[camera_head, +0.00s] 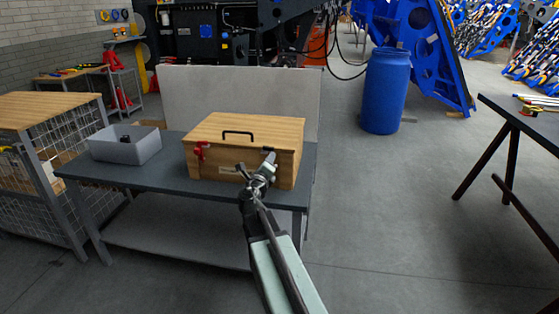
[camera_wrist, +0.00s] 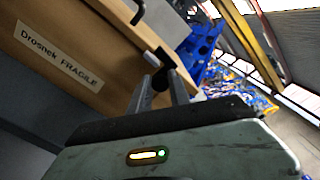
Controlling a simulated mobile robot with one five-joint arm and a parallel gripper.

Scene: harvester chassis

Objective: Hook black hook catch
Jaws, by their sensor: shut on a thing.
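A wooden box (camera_head: 225,172) with a closed lid and a black top handle stands on the grey table. The black hook catch (camera_head: 268,150) is at the right of the box's front, by the lid seam; it also shows in the wrist view (camera_wrist: 165,57). My gripper (camera_head: 265,166) is at the front right of the box, its fingers (camera_wrist: 161,84) on both sides of a dark part of the catch, shut on it. The fingers hide part of the catch, so I cannot tell whether its hook is engaged.
A red catch (camera_head: 200,150) is on the box's front left. A grey bin (camera_head: 115,150) with a dark item stands left on the table (camera_head: 165,178). A pale panel (camera_head: 240,92) rises behind the box.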

